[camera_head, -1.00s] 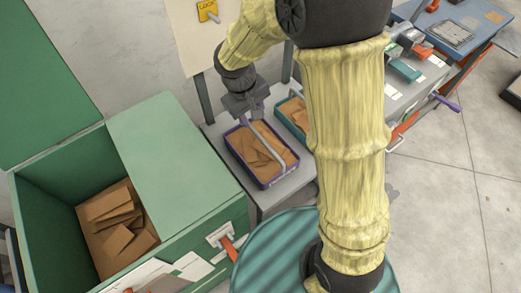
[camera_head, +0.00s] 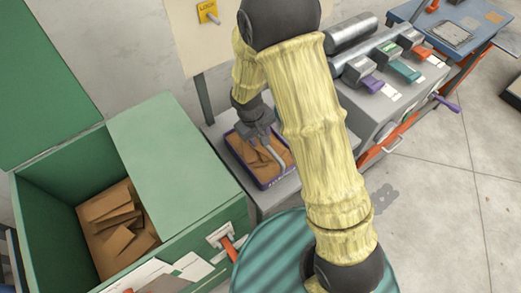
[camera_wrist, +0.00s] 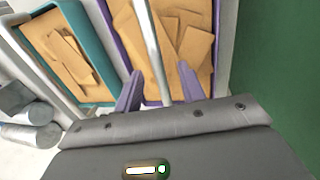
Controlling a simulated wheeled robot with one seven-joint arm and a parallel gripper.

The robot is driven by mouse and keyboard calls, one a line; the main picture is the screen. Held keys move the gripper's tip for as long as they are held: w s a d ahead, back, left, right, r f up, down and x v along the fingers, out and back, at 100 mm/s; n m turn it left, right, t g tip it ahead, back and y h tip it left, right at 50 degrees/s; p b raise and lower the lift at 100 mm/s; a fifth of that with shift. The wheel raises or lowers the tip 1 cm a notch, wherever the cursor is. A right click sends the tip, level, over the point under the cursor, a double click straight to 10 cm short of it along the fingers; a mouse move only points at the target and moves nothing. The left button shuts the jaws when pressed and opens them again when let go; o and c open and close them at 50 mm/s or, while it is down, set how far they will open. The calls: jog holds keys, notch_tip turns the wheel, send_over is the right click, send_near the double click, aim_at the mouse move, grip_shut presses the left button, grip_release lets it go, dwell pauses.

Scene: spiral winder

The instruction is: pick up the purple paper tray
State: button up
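The purple paper tray (camera_head: 244,166) sits on a grey surface beside the green box and holds brown paper pieces. A grey bar handle (camera_head: 278,160) arches over it. In the wrist view, the tray's purple rim (camera_wrist: 113,30) and its handle (camera_wrist: 150,50) show close up. My gripper (camera_wrist: 158,85) is open, its two purple fingers apart with the handle between them; a gap shows on each side of the bar. In the head view my gripper (camera_head: 262,138) is over the tray's far end, and its fingertips are hard to make out.
A teal tray (camera_wrist: 105,75) with brown paper stands beside the purple one; my arm hides it in the head view. A green box (camera_head: 55,180) with cardboard stands at left. A grey machine (camera_head: 385,95) with coloured levers is at right. A striped teal drum (camera_head: 265,255) is in front.

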send_over(261, 153)
jog(key=shift+f+p, duration=0.45)
jog(key=shift+f, duration=2.1)
jog(key=shift+c, duration=0.2)
grip_shut()
